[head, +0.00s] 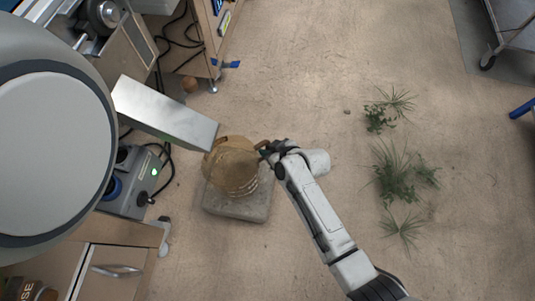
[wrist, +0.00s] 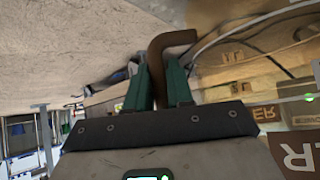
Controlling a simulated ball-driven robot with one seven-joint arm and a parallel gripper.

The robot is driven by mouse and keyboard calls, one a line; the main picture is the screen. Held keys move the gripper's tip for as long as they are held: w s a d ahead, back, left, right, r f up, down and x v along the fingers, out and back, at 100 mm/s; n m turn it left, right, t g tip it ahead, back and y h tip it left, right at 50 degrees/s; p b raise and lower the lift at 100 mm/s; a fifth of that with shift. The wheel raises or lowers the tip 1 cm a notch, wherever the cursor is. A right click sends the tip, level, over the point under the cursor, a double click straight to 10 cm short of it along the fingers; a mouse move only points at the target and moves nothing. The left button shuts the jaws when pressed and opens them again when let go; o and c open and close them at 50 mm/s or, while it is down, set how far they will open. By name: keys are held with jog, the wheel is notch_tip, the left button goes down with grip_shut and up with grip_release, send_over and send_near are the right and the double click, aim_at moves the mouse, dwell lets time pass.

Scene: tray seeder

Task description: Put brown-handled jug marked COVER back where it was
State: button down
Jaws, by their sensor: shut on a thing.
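The jug (head: 232,172) has a tan, rounded body with small lettering and a brown handle on its right side. In the head view it is over a grey block (head: 222,207) on the floor; I cannot tell whether it rests on it. My gripper (head: 267,151) is at the jug's handle, coming from the right. In the wrist view the teal fingers of my gripper (wrist: 158,85) are shut on the brown handle (wrist: 168,43).
A metal chute (head: 165,112) ends just above left of the jug. A grey box with a green light (head: 135,182) stands left, near black cables. A wooden cabinet (head: 110,265) is at lower left. Green plants (head: 393,182) are on the floor right. Floor between is clear.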

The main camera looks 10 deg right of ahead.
jog(key=shift+w+f, duration=0.3)
jog(key=shift+f, duration=0.1)
jog(key=shift+w+a+f+b, duration=0.1)
jog(key=shift+f+b, duration=0.95)
jog(key=shift+f, duration=0.45)
jog(key=shift+f, duration=0.15)
jog(key=c, duration=1)
grip_release()
